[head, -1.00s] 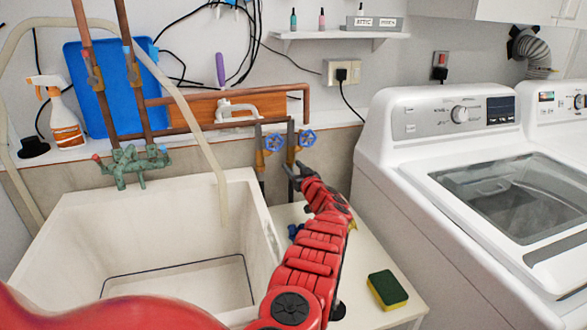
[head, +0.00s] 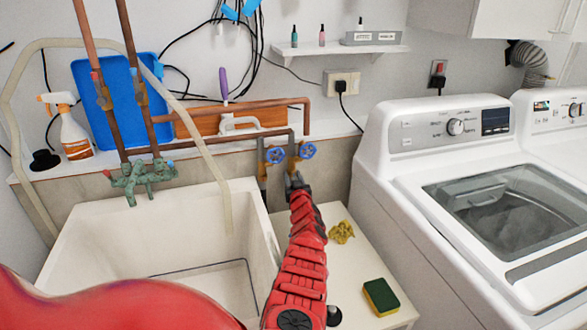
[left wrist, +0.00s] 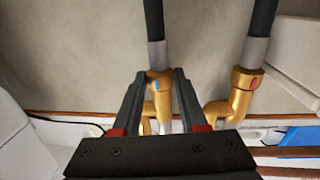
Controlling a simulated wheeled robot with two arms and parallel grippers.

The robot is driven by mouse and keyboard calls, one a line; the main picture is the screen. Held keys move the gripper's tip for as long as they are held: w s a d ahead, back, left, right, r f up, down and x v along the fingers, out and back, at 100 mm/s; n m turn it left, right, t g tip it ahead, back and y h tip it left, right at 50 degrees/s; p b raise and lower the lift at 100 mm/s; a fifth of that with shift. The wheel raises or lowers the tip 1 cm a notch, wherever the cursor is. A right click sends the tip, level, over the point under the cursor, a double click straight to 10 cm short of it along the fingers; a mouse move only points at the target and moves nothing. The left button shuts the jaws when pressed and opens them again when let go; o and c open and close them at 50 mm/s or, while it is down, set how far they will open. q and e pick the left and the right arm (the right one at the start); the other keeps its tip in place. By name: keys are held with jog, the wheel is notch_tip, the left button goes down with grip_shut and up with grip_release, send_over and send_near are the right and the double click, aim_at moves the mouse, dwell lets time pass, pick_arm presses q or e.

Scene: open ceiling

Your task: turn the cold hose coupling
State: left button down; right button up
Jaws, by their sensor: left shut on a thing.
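The cold hose coupling (left wrist: 160,84) is a brass fitting with a blue mark, joined to a grey sleeve and dark hose in the left wrist view. My left gripper (left wrist: 166,75) is shut on it, one dark finger on each side. In the head view my left gripper (head: 295,182) is below the right one of two blue-handled valves (head: 308,151), beside the sink, and hides the coupling. A second brass coupling with a red mark (left wrist: 245,79) stands to the right in the wrist view, clear of the fingers. My right gripper is not in view.
The sink (head: 110,235) is left of my arm, and the washing machine (head: 385,205) stands to the right. The left blue-handled valve (head: 275,155) is close by.

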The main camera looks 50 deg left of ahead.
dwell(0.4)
pick_arm(q)
jog(key=shift+c, duration=2.2)
grip_release()
jog(key=shift+p+v, duration=0.8)
jog(key=p+v, duration=0.8)
jog(key=v, duration=0.8)
jog(key=shift+s+a+p, duration=0.15)
jog(key=shift+p, duration=0.15)
